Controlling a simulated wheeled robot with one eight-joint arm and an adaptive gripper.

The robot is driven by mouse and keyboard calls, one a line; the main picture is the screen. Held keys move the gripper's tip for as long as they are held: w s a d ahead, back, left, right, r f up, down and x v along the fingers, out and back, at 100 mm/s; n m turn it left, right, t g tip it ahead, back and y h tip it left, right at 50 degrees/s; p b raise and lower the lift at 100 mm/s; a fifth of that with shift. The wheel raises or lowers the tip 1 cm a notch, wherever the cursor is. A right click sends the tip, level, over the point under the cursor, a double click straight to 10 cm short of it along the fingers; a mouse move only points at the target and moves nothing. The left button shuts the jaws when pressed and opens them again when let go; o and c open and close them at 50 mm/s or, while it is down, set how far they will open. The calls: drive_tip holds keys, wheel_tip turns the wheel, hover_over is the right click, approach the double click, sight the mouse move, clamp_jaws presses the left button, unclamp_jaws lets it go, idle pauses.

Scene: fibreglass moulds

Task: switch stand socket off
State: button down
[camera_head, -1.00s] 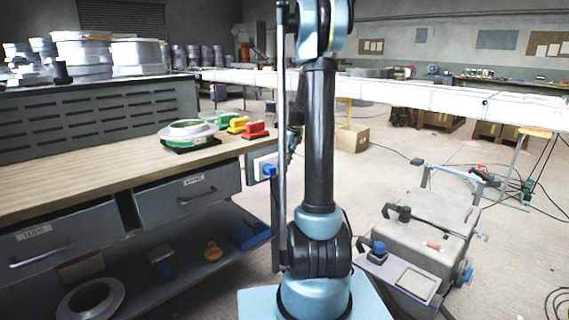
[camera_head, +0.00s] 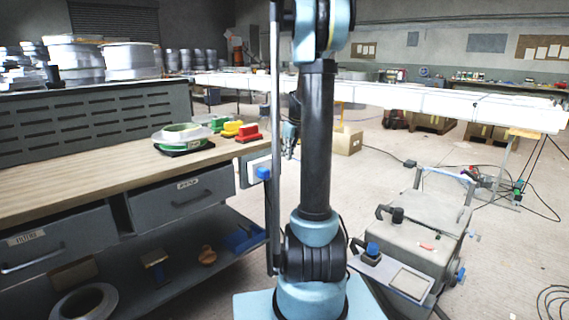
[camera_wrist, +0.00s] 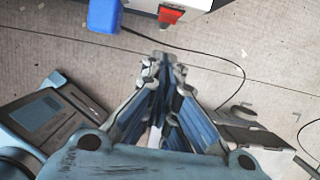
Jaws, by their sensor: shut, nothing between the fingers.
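The stand socket is a white box (camera_wrist: 222,5) at the top edge of the wrist view, mostly cut off. It has a red rocker switch (camera_wrist: 171,14) on its face and a blue plug (camera_wrist: 104,15) at its left. In the head view the white box (camera_head: 246,172) and blue plug (camera_head: 263,173) show at the bench's right end, partly hidden by my arm. My gripper (camera_wrist: 163,62) is shut and empty, its tips below the switch in the wrist picture and apart from it. In the head view the gripper is mostly hidden behind my arm.
The workbench (camera_head: 95,187) with drawers stands at left, holding a tape reel (camera_head: 181,134) and red, yellow and green blocks. A grey wheeled machine (camera_head: 425,243) stands at right. A black cable crosses the floor. Open floor lies beyond my arm.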

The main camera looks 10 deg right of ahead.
drive_tip(key=v, duration=0.5)
drive_tip(key=shift+w+a+r, duration=0.25)
drive_tip(key=shift+w+r, duration=0.05)
drive_tip(key=shift+r, duration=0.15)
drive_tip(key=s+a+f+n, duration=0.1)
drive_tip(key=s+a+n, duration=0.2)
drive_tip(key=s+n, duration=0.6)
drive_tip(key=s+a+f+n, duration=0.1)
drive_tip(key=s+a+n, duration=0.35)
drive_tip(key=s, duration=0.85)
drive_tip(key=s+f+n+h, duration=0.1)
drive_tip(key=s+f+n, duration=0.5)
drive_tip(key=s+n, duration=0.2)
drive_tip(key=s+f+n, duration=0.6)
drive_tip(key=s+n, duration=0.2)
drive_tip(key=s, duration=0.3)
drive_tip(key=shift+f+g+h, duration=0.3)
drive_tip(key=shift+h, duration=0.1)
